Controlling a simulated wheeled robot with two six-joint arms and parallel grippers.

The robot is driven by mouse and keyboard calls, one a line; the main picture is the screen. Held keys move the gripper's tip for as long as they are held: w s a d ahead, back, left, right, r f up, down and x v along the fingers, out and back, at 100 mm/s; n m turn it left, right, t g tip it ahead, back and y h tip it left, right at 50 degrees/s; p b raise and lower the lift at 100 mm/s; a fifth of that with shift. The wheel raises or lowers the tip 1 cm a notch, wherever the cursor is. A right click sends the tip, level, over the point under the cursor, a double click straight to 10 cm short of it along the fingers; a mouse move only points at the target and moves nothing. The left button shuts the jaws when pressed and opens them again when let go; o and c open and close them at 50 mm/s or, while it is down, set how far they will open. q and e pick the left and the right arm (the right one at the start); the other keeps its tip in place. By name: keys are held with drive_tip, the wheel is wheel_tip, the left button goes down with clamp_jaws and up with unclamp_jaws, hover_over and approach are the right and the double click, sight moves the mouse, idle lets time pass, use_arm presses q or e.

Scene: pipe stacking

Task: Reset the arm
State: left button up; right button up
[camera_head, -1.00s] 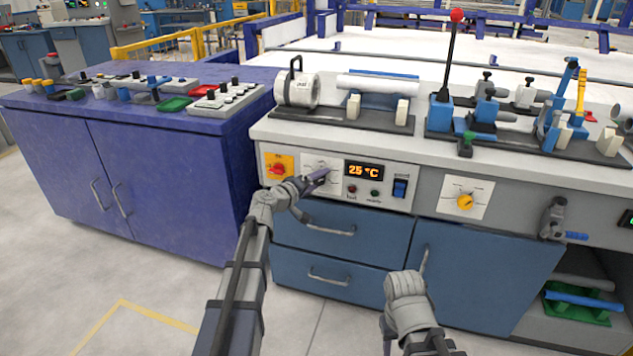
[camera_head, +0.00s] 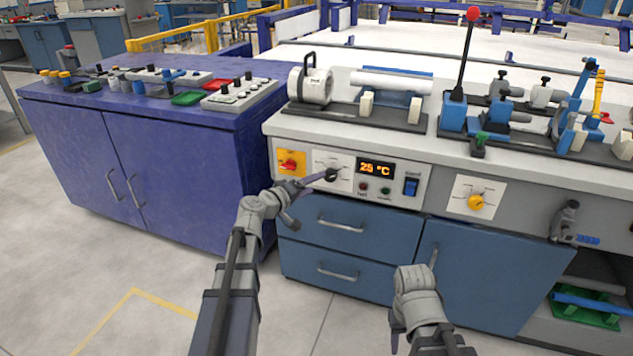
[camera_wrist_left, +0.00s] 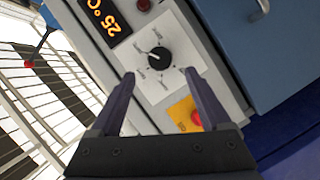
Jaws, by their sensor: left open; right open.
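My left gripper (camera_head: 312,196) is open and empty in front of the control panel (camera_head: 398,195) on the bench. In the left wrist view its two dark fingers (camera_wrist_left: 160,73) are spread apart, with the black dial knob (camera_wrist_left: 159,56) just beyond them and no visible grip on it. In the head view a fingertip overlaps the knob (camera_head: 332,174), so the exact gap is hard to judge. My right gripper (camera_head: 414,298) is open and empty, low in front of the blue cabinet door.
The panel has a red switch (camera_head: 290,164), a display (camera_head: 376,168) reading 25 °C and a blue rocker switch (camera_head: 411,187). Drawer handles (camera_head: 340,226) stick out below. A purple cabinet (camera_head: 180,170) stands left. Fixtures and a red-topped lever (camera_head: 466,60) crowd the bench top. Floor at lower left is clear.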

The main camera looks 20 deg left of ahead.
use_arm(q)
drive_tip(key=s+d+f+m+g+h, duration=0.1)
drive_tip(key=s+d+f+m+g, duration=0.4)
drive_tip(key=d, duration=0.5)
drive_tip(key=s+d+f+m+g, duration=0.2)
drive_tip(key=s+d+f+g, duration=0.3)
drive_tip(key=d, duration=0.4)
drive_tip(key=s+d+f+m+g+y, duration=0.1)
drive_tip(key=s+f+m+g+y, duration=0.2)
drive_tip(key=s, duration=0.7)
drive_tip(key=s+f+m+g+y, duration=0.2)
drive_tip(key=s+f+y, duration=0.3)
drive_tip(key=s, duration=0.4)
wheel_tip(320, 180, up, 37)
drive_tip(key=p, duration=3.6)
drive_tip(key=shift+s+p, duration=0.2)
drive_tip(key=shift+p, duration=0.15)
